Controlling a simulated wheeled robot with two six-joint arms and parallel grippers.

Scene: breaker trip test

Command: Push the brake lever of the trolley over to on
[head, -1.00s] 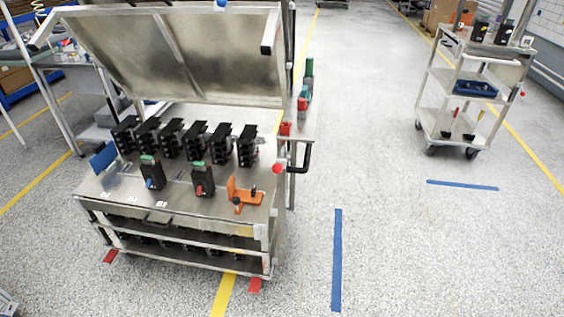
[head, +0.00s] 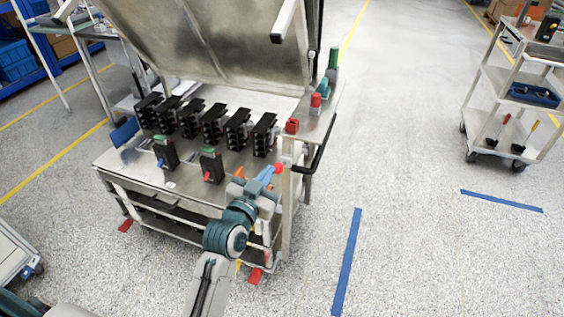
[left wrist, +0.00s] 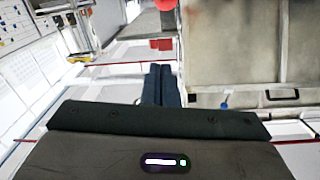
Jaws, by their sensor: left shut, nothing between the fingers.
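The steel trolley (head: 200,196) with a raised lid stands left of centre in the head view. A red ball knob (head: 279,168), which looks like the end of the brake lever, is at its right front corner, beside a black handle (head: 318,157). My left gripper (head: 267,174) is shut and empty, its tips just left of the knob; I cannot tell whether they touch. The left wrist view shows the closed dark fingers (left wrist: 160,70) and a red round part (left wrist: 165,4) at the top edge. The lever's shaft is hidden. My right gripper is out of view.
Several black breakers (head: 213,124) stand in a row on the trolley, with two more (head: 211,166) in front. An orange fixture is mostly hidden behind my left gripper. A second cart (head: 515,95) stands at the right. The floor between is clear, with blue tape (head: 348,262).

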